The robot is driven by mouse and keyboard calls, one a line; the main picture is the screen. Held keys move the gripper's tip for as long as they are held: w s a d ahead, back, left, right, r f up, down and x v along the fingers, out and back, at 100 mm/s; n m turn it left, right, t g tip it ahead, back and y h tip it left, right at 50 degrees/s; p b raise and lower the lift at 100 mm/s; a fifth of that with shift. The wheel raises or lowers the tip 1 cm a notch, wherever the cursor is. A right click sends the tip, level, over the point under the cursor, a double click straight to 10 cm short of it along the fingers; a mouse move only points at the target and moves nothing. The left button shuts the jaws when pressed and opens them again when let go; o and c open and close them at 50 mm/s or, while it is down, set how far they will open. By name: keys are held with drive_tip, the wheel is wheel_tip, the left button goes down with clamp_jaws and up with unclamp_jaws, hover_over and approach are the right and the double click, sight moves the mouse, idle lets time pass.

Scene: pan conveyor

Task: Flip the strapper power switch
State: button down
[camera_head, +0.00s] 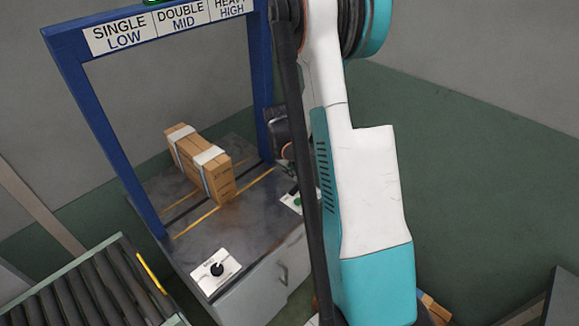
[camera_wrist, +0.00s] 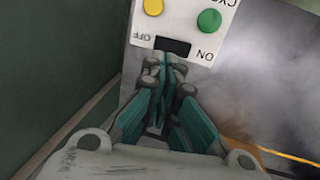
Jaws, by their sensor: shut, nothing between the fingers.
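The power switch (camera_wrist: 173,46) is a black rocker on a white panel (camera_wrist: 200,72), between the upside-down labels OFF on its left and ON on its right. Which side is pressed in cannot be told. My gripper (camera_wrist: 169,62) is shut and empty, its fingertips right at the near edge of the switch; whether they touch it cannot be told. In the head view the strapper (camera_head: 240,235) is a dark-topped table under a blue arch (camera_head: 92,120). Its small white panel (camera_head: 290,201) shows there, partly behind my arm, and the switch is hidden.
A yellow button (camera_wrist: 153,7) and a green button (camera_wrist: 209,20) sit beyond the switch. A cardboard box (camera_head: 203,165) with white straps lies on the table under the arch. A knob panel (camera_head: 215,271) is at the front corner, and a roller conveyor (camera_head: 85,295) at lower left.

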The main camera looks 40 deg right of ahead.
sight(295, 189)
drive_tip(key=shift+b+x, duration=0.75)
drive_tip(key=shift+x, duration=1.6)
drive_tip(key=shift+d+f+b, duration=0.25)
drive_tip(key=shift+f+b, duration=0.3)
drive_tip(key=shift+d+y, duration=0.2)
drive_tip(key=shift+y, duration=0.8)
drive_tip(key=shift+d+y, duration=0.1)
drive_tip(key=shift+y, duration=0.2)
drive_tip(key=shift+f+b, duration=0.2)
drive_tip(key=shift+b, duration=0.1)
drive_tip(key=shift+s, duration=0.1)
